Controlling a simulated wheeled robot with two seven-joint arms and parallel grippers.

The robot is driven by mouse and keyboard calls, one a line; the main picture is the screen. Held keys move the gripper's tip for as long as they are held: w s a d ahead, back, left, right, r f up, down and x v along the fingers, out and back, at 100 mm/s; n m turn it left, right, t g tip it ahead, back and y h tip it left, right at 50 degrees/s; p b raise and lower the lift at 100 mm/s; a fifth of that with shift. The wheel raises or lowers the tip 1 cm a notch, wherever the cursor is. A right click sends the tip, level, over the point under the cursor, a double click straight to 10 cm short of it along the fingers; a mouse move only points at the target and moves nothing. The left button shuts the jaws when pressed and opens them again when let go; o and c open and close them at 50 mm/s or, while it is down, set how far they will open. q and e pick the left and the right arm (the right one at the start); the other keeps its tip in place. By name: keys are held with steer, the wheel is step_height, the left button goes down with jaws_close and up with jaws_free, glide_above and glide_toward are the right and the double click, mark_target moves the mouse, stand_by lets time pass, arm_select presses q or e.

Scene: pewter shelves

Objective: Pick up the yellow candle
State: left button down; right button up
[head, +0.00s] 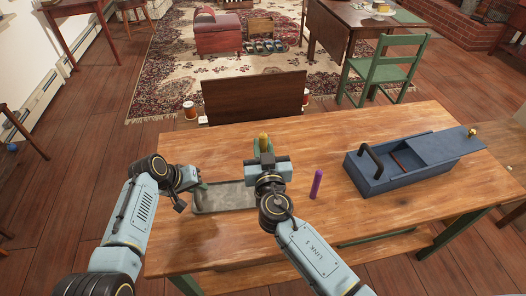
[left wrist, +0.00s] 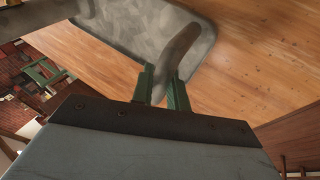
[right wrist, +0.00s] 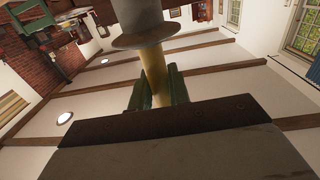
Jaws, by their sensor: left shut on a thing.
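A thin yellow candle (head: 264,139) stands upright over the back of the tabletop; it also shows in the right wrist view (right wrist: 155,78). My right gripper (head: 265,155) is around it, one finger on each side, with no clear grip. In the right wrist view a grey disc-shaped piece (right wrist: 142,38) sits at the candle's end. A grey stone-like tray (head: 218,207) lies on the table. My left gripper (head: 195,186) is shut on its grey handle (left wrist: 177,48) at the tray's left end. My right arm hides part of the tray.
A purple candle (head: 317,184) stands on the table right of my right arm. A blue box (head: 405,180) with a black handle and a slid-out lid is further right. A dark wooden panel (head: 253,96) stands behind the table's back edge. The front right tabletop is clear.

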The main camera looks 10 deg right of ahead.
jaws_close()
steer(key=shift+r, duration=0.1)
step_height(320, 180, up, 10)
steer(key=shift+f, duration=0.1)
stand_by(0.4)
arm_select(q)
steer(key=c, duration=1.3)
jaws_free()
steer(key=shift+a+r, duration=0.1)
steer(key=shift+r, duration=0.05)
steer(key=v, duration=1.1)
steer(key=shift+s+a+r, duration=0.15)
steer(key=shift+s+r, duration=0.05)
steer(key=shift+r, duration=0.05)
